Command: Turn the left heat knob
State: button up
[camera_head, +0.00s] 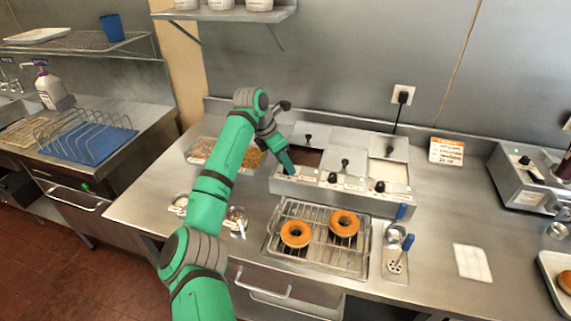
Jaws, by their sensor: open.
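The steel warmer (350,199) with three lidded wells stands on the counter against the wall. Its middle heat knob (332,178) and right heat knob (380,187) are small, black and uncovered on the front panel. The left heat knob is not clearly seen; the end of my arm covers the left part of the front. My gripper (289,169) reaches down at this left front part. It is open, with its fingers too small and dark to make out. I cannot tell whether it touches the knob.
A wire rack (318,248) with two doughnuts sits close in front of the warmer. A tray of toppings (200,157) lies left of it, behind my arm. Small bowls (237,216) stand near the front edge. Ladles (397,262) lie to the right.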

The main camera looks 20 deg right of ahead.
jog(key=shift+d+f, duration=0.2)
jog(key=shift+f, duration=0.25)
jog(key=c, duration=1)
